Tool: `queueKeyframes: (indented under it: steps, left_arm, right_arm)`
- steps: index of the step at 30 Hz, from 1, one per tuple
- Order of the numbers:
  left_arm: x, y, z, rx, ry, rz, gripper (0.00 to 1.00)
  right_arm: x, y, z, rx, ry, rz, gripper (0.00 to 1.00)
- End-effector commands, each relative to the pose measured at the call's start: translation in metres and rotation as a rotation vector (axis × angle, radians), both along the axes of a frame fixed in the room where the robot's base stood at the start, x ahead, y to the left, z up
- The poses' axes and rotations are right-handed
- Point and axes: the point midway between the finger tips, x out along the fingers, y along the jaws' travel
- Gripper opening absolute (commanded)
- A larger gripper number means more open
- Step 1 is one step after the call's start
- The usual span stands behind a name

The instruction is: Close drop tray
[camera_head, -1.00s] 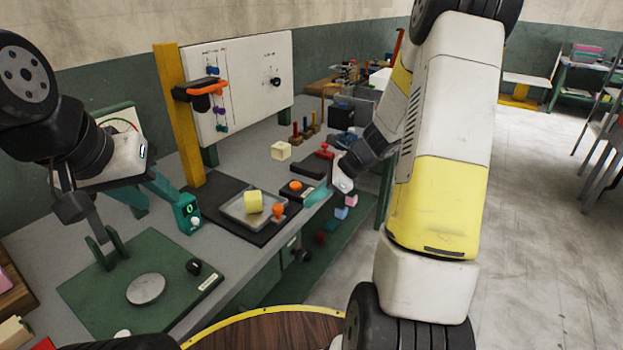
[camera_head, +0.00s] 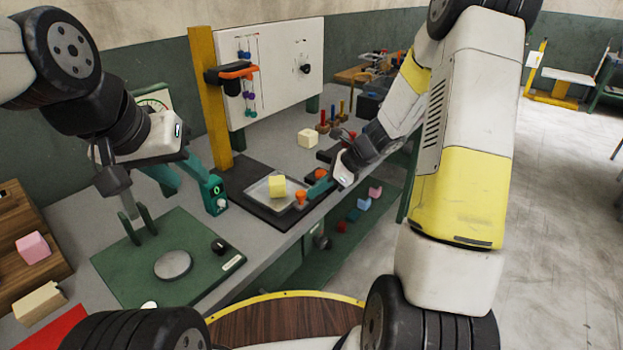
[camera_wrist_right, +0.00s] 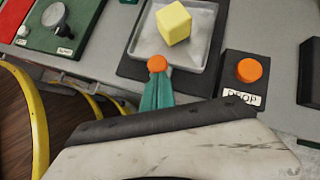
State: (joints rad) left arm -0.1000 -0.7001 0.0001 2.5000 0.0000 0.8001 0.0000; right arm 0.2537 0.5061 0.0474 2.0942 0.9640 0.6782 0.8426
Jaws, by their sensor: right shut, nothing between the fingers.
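The drop tray (camera_head: 252,192) is a shallow grey tray on a dark base on the bench, with a yellow foam cube (camera_head: 277,187) in it. An orange knob (camera_head: 300,198) sits at its front edge. The tray (camera_wrist_right: 143,50), cube (camera_wrist_right: 173,23) and knob (camera_wrist_right: 157,63) also show in the right wrist view. My right gripper (camera_head: 312,192) has its teal fingers together and empty. In the wrist view its fingertips (camera_wrist_right: 157,84) are right at the knob; I cannot tell if they touch. My left gripper (camera_head: 188,181) is apart from the tray, with its teal fingers spread.
An orange button (camera_wrist_right: 249,70) labelled DROP stands right of the tray. A green press plate (camera_head: 205,265) lies nearer left. A white board (camera_head: 290,70) with a yellow post (camera_head: 208,100) stands behind.

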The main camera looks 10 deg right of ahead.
Motion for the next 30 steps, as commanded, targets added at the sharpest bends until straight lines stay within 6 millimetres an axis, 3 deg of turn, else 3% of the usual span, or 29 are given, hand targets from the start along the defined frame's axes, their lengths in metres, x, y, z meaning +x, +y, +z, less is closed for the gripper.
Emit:
queueKeyframes:
  steps: [18,30]
  left_arm:
    - [0.000,0.000,0.000,0.000,0.000,0.000,0.36]
    - [0.000,0.000,0.000,0.000,0.000,0.000,0.36]
  right_arm:
    - [0.083,0.085,0.000,0.001,-0.001,0.004,0.00]
    - [0.106,0.107,0.000,0.000,-0.001,0.001,0.00]
